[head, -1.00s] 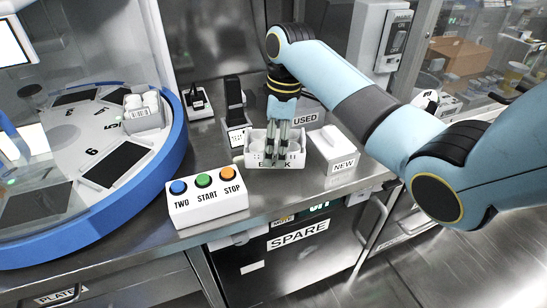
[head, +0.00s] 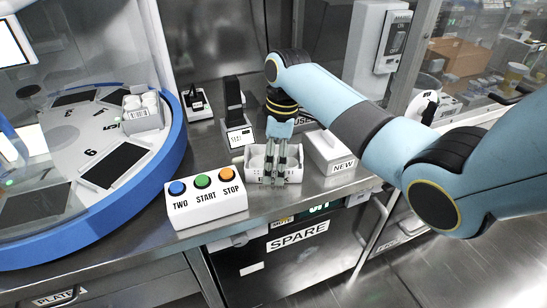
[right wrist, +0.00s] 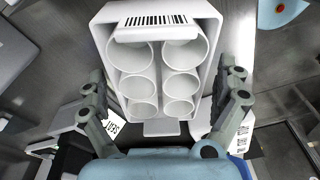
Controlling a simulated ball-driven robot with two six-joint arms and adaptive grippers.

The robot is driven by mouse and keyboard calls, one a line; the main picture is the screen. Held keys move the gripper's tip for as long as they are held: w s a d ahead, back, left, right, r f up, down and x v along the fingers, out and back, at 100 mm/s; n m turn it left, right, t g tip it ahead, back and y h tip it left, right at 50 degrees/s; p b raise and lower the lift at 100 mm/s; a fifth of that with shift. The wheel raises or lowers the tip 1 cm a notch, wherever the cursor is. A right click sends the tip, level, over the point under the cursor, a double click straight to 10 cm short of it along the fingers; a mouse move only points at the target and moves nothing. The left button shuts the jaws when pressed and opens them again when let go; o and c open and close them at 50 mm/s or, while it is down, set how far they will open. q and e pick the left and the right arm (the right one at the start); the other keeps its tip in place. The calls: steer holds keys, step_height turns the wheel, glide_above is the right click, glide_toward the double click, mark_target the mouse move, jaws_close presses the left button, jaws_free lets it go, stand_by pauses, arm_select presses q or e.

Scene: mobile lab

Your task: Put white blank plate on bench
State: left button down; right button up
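The white blank plate (head: 293,174) is a small white rack with round wells, in the middle of the head view. It is upright, just over or on the steel bench (head: 265,207); I cannot tell if its base touches. The right wrist view shows the plate (right wrist: 153,83) close up, with a barcode at its top. My right gripper (head: 276,182) reaches down over it. My left gripper is not in view.
A button box (head: 207,206) marked TWO, START, STOP stands left of the plate. A white box marked NEW (head: 335,154) is close on the right. A black-and-white device (head: 237,120) stands behind. A blue-rimmed carousel (head: 177,150) fills the left. The bench's front edge is near.

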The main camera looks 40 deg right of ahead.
step_height(320, 180, up, 12)
steer(key=d+p, duration=0.1)
steer(key=shift+s+d, duration=0.2)
steer(key=shift+s, duration=0.05)
steer(key=shift+r, duration=0.1)
stand_by(0.4)
